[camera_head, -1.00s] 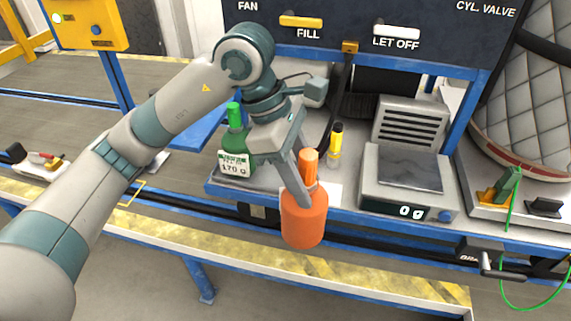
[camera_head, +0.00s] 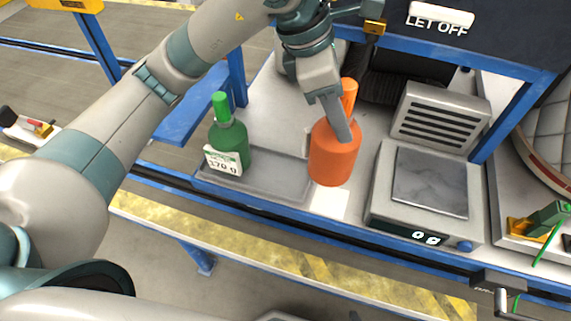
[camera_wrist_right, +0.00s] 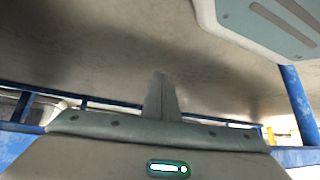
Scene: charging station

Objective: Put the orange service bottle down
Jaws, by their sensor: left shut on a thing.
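The orange service bottle (camera_head: 333,160) is upright over the bench top, between the shallow grey tray and the scale. I cannot tell whether its base touches the surface. My left gripper (camera_head: 338,118) is shut on its upper part from above, and a finger covers part of its neck and shoulder. My right gripper shows in the right wrist view (camera_wrist_right: 162,98), its fingers together with nothing between them.
A green bottle (camera_head: 229,138) with a 170 g label stands at the left end of the grey tray (camera_head: 270,181). The scale (camera_head: 384,213) stands just right of the orange bottle. A white patch (camera_head: 331,203) lies in front of it, near the blue bench edge.

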